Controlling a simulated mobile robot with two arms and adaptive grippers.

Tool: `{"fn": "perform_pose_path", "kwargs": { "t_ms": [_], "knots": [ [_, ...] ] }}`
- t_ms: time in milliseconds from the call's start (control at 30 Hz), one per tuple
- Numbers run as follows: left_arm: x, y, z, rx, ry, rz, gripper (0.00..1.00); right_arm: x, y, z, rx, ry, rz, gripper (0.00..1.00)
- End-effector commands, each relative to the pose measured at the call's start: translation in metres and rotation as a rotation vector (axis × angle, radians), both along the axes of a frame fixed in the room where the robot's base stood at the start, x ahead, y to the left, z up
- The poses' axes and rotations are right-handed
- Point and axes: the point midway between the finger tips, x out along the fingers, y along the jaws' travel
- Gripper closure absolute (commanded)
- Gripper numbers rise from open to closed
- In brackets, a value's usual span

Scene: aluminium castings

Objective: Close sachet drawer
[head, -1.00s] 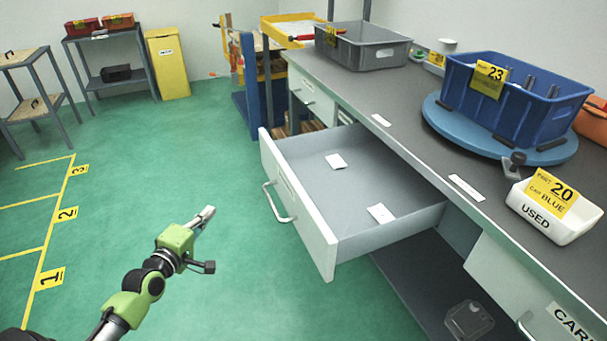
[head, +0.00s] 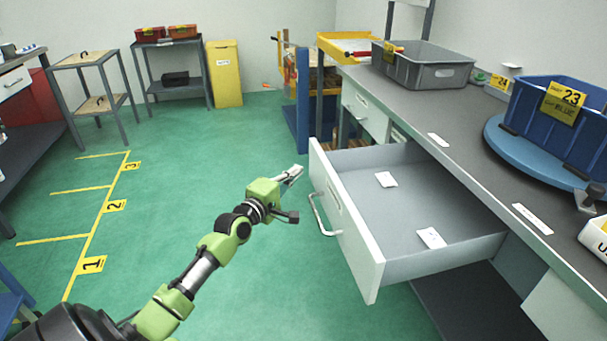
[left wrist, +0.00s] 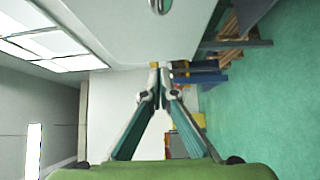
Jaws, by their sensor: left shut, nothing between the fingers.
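The sachet drawer (head: 345,221) is pulled well out from under the grey workbench, its pale front facing left with a bar handle (head: 319,214). Two small white sachets, one farther back (head: 386,179) and one nearer (head: 431,238), lie on its floor. My left gripper (head: 298,170) is shut and empty, just left of the drawer front in the head view and apart from the handle in the picture. In the left wrist view its fingertips (left wrist: 159,66) meet, and a pale panel with part of a handle (left wrist: 158,5) shows above them. My right gripper is out of view.
The workbench (head: 455,140) carries a grey crate (head: 425,70) and a blue bin (head: 555,125) on a blue round base. Another drawer (head: 364,110) beyond is shut. Green floor (head: 190,190) to the left is clear.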

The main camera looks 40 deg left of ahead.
Motion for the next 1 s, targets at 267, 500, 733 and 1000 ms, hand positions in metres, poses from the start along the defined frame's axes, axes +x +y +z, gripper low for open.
{"fn": "perform_pose_path", "kwargs": {
  "t_ms": [267,500,733,1000],
  "knots": [
    [0.018,-0.016,0.0,-0.002,0.001,0.0,1.0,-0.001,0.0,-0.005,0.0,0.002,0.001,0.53],
    [0.019,-0.017,0.0,0.0,0.002,0.0,1.0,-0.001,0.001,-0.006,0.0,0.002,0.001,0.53],
    [0.021,-0.019,0.0,-0.001,0.001,0.0,1.0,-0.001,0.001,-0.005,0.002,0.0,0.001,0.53],
    [0.048,-0.042,0.003,-0.005,-0.001,-0.002,1.0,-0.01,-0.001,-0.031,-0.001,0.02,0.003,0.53]
  ]
}}
